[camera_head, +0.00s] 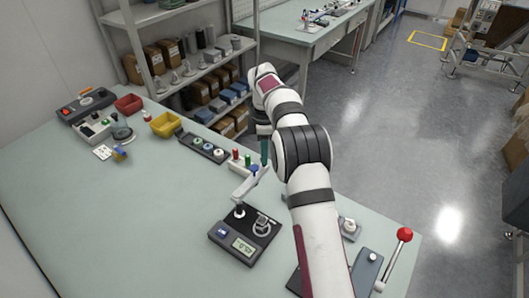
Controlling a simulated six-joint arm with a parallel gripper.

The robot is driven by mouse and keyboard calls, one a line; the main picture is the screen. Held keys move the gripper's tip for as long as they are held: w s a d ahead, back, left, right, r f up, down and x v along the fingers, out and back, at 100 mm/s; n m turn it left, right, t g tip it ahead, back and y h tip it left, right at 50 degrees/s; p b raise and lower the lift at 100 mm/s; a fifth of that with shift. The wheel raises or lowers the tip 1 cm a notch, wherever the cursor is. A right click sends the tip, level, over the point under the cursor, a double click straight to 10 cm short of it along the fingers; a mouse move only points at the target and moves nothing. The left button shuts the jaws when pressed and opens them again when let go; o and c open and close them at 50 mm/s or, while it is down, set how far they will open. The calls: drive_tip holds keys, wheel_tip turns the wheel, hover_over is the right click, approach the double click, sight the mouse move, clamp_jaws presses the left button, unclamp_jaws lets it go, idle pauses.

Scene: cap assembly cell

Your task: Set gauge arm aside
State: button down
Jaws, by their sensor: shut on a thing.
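The gauge (243,239) is a dark block with a lit display, low in the middle of the bench. Its pale gauge arm (245,187) stretches from a post on the gauge up and to the right, toward my gripper. My gripper (264,160) points down at the arm's far end, close to a blue knob, and is shut on the gauge arm. The fingertips are small here and partly hidden by my arm, so the exact contact is unclear.
Red, green and blue-topped pegs (235,155) stand close left of my gripper. A dark tray (203,147) with round parts lies farther left, then a yellow bin (165,124) and red bin (128,103). A red-knobbed lever (404,235) stands at right.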

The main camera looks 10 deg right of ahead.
drive_tip(key=shift+w+a, duration=0.1)
drive_tip(key=c, duration=0.7)
unclamp_jaws()
drive_tip(key=shift+r, duration=6)
